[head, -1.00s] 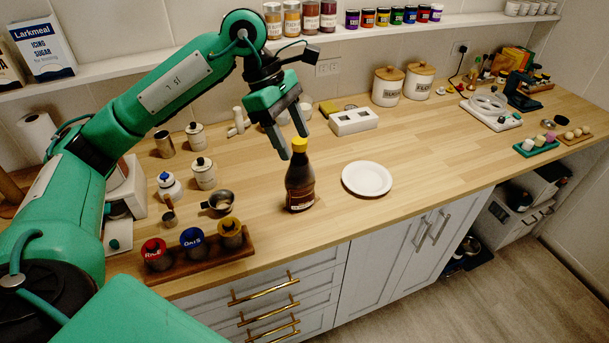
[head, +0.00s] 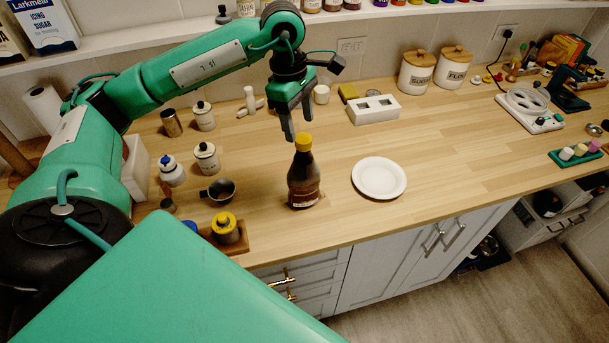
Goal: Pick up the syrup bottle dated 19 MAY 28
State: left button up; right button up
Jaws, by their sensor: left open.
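A dark brown syrup bottle (head: 303,180) with a yellow cap stands upright on the wooden counter, near its front edge. Its label faces forward, but the date is too small to read. My left gripper (head: 298,126) is open and empty. It points down, with its fingers just above and behind the yellow cap in the picture; whether they touch the cap I cannot tell. My right gripper is not in view.
A white plate (head: 379,178) lies right of the bottle. A small dark pan (head: 219,191) and a yellow-topped jar (head: 225,228) stand left of it. A white box (head: 374,108) and canisters (head: 416,72) stand behind.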

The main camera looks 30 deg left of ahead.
aim_at(303, 137)
pick_arm(q)
jog(key=shift+s+d+f+p, duration=0.15)
jog(key=shift+d+f+p, duration=0.05)
jog(key=shift+f+p, duration=0.25)
jog(key=shift+s+d+f+p, duration=0.15)
jog(key=shift+d+f+p, duration=0.05)
jog(key=shift+f+p, duration=0.2)
jog(key=f, duration=0.1)
jog(key=f+p, duration=0.1)
jog(key=f, duration=0.1)
jog(key=shift+w+d, duration=0.1)
jog(key=shift+d, duration=0.2)
jog(key=shift+f, duration=0.25)
grip_shut()
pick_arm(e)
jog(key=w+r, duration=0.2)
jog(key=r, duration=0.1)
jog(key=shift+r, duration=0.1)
pick_arm(q)
jog(key=shift+r, duration=0.15)
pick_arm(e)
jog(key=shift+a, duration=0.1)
